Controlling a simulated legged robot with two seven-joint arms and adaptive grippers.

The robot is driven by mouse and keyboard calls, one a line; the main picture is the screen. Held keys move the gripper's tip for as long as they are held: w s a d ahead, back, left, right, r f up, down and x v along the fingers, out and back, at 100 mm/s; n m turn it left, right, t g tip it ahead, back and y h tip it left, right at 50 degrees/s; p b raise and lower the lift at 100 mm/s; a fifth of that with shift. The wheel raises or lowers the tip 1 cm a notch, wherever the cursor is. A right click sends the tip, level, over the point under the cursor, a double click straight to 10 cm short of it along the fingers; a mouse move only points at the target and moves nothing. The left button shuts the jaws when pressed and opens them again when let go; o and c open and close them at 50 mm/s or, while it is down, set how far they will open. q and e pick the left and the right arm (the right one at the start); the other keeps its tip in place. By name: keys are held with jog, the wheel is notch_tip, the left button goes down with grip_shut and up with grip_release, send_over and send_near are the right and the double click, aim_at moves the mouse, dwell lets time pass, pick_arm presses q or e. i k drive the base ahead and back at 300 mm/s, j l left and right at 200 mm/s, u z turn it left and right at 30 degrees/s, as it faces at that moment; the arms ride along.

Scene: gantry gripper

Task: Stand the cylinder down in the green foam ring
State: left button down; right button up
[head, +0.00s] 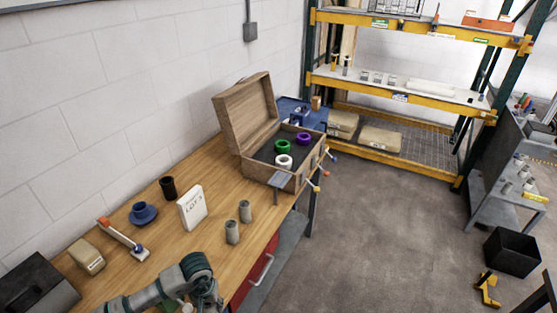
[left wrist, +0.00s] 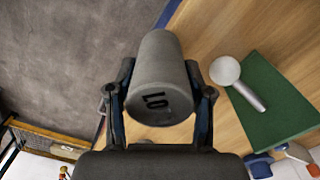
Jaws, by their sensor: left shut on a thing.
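The green foam ring (head: 283,146) lies inside an open wooden box (head: 230,114) at the back of the bench, with a purple ring (head: 303,139) and a white ring (head: 285,161) beside it. My left gripper (left wrist: 160,82) is shut on a grey cylinder (left wrist: 160,60) with dark digits on its end. In the head view my left arm is at the bottom edge, well short of the box, and the held cylinder cannot be made out there. Two more grey cylinders (head: 232,232) (head: 245,211) stand on the bench between arm and box. My right gripper is out of view.
A white lot card (head: 192,208), a blue round part (head: 143,212) and a black cup (head: 168,187) stand left of the cylinders. The box lid stands open towards the wall.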

aim_at(282, 151)
jog(key=i+l+u, duration=0.1)
jog(key=i+l, duration=0.15)
jog(key=i+l+u, duration=0.15)
jog(key=l, duration=0.3)
jog(key=i+l+u, duration=0.1)
jog(key=i+l, duration=0.2)
jog(key=i+l+u, duration=0.1)
jog(key=l, duration=0.4)
jog(key=i+l+u, duration=0.1)
jog(key=i+l, duration=0.2)
jog(key=l, duration=0.15)
